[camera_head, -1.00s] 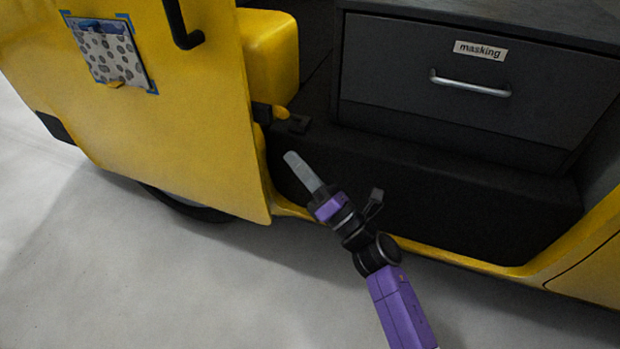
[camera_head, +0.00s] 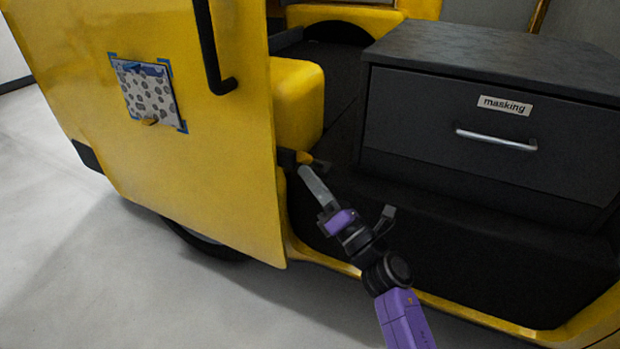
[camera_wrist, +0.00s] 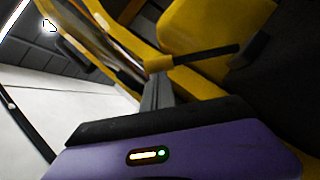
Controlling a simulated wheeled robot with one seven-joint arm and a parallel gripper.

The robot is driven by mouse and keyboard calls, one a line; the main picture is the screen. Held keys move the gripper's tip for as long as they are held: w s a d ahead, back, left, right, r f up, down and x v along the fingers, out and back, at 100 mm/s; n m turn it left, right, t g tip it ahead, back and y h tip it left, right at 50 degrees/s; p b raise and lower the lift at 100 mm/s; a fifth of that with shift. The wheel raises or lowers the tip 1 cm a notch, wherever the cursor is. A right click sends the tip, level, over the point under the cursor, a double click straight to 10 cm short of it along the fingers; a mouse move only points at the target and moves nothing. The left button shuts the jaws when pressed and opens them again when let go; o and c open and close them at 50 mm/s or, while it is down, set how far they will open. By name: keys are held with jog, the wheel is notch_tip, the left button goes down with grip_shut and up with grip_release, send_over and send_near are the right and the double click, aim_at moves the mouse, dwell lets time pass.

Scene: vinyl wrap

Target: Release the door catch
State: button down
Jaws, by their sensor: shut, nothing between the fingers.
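The yellow door (camera_head: 190,130) stands open at the left in the head view. The door catch is a dark bar with a small yellow piece (camera_head: 304,157) between the door's edge and the yellow seat-like block. In the wrist view the yellow piece (camera_wrist: 158,64) and a black bar (camera_wrist: 207,52) show just beyond the fingers. My gripper (camera_head: 306,172) is shut and empty, its grey fingertips right at the yellow piece. It also shows in the wrist view (camera_wrist: 157,82). I cannot tell whether the tips touch the piece.
A dark drawer unit (camera_head: 480,160) labelled "masking" stands right of my gripper, with a metal handle (camera_head: 497,140). A black handle (camera_head: 212,55) and a taped spotted sample (camera_head: 148,93) are on the door. A yellow sill (camera_head: 470,312) runs below. Open floor (camera_head: 90,260) lies at lower left.

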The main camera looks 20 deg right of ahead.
aim_at(313, 159)
jog(key=shift+w+d+r+m+h+p, duration=0.1)
jog(key=shift+r+m+h+p, duration=0.25)
jog(key=shift+p, duration=0.6)
jog(key=shift+w+d+r+m+h+p, duration=0.1)
jog(key=shift+r+m+p, duration=0.15)
jog(key=shift+r+p, duration=0.5)
jog(key=m+p, duration=0.1)
jog(key=p, duration=0.1)
jog(key=r+m+h+p, duration=0.1)
jog(key=p, duration=0.2)
jog(key=shift+w+d+r, duration=0.25)
jog(key=shift+w+d, duration=0.05)
jog(key=shift+d, duration=0.05)
jog(key=w+d+r+m+g+h+p, duration=0.3)
jog(key=m+p, duration=0.4)
jog(key=p, duration=1.2)
jog(key=shift+w+d+r, duration=0.5)
jog(key=shift+w+d, duration=0.7)
jog(key=shift+w+d+r, duration=0.1)
jog(key=shift+d+r, duration=0.05)
jog(key=shift+r, duration=0.05)
